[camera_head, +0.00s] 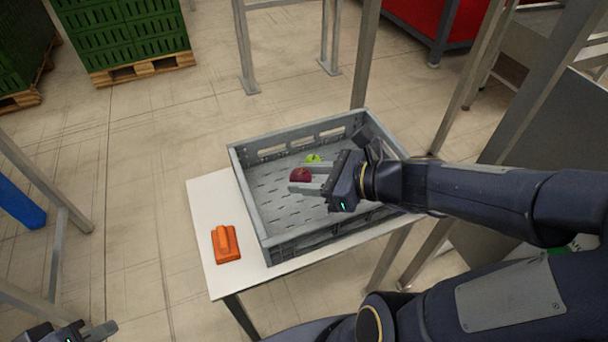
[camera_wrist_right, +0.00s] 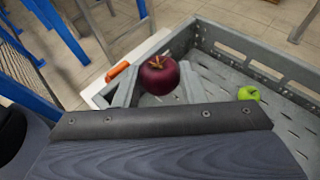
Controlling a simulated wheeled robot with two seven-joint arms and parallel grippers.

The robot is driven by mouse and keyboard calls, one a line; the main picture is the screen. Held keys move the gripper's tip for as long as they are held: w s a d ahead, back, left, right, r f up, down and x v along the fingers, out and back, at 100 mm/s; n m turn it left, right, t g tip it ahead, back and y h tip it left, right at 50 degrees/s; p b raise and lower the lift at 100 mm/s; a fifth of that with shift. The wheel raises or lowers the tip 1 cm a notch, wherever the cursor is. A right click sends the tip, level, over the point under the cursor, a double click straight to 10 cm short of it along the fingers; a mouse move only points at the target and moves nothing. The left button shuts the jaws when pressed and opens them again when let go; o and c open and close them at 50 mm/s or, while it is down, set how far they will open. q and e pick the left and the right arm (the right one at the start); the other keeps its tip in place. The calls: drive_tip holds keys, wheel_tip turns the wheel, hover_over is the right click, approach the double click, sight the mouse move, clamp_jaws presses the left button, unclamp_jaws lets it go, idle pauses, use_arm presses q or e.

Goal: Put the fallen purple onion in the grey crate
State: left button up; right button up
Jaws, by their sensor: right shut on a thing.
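The purple onion (camera_head: 300,175) is held between the fingers of my right gripper (camera_head: 308,178), over the inside of the grey crate (camera_head: 268,222). It also shows in the right wrist view (camera_wrist_right: 159,76), between the fingertips, with the crate (camera_wrist_right: 262,50) behind it. The gripper is shut on the onion, which appears to be above the crate floor; the exact height is hard to tell. My left gripper (camera_head: 92,334) is at the bottom left corner, far from the crate and cut off by the frame edge.
A green apple (camera_head: 313,159) lies on the crate floor, also in the wrist view (camera_wrist_right: 248,93). An orange object (camera_head: 226,246) lies on the white table (camera_head: 205,215) left of the crate. Metal posts stand around the table. Green crates on pallets (camera_head: 125,40) stand far back.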

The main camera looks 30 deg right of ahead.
drive_tip(key=w+d+f+b, duration=0.1)
drive_tip(key=w+f, duration=0.1)
drive_tip(key=w, duration=0.1)
drive_tip(key=w+f+b, duration=0.1)
drive_tip(key=w+f, duration=0.2)
drive_tip(key=w+d+f+b, duration=0.1)
drive_tip(key=w+f+b, duration=0.1)
drive_tip(key=w+f, duration=0.1)
drive_tip(key=shift+w+d, duration=0.3)
drive_tip(key=shift+w, duration=0.25)
drive_tip(key=f, duration=0.1)
drive_tip(key=f+b, duration=0.2)
drive_tip(key=f, duration=0.1)
drive_tip(key=shift+w+d, duration=0.1)
drive_tip(key=shift+w, duration=0.2)
drive_tip(key=shift+r, duration=0.15)
drive_tip(key=shift+f+b, duration=0.65)
drive_tip(key=shift+b, duration=0.1)
drive_tip(key=o, duration=1)
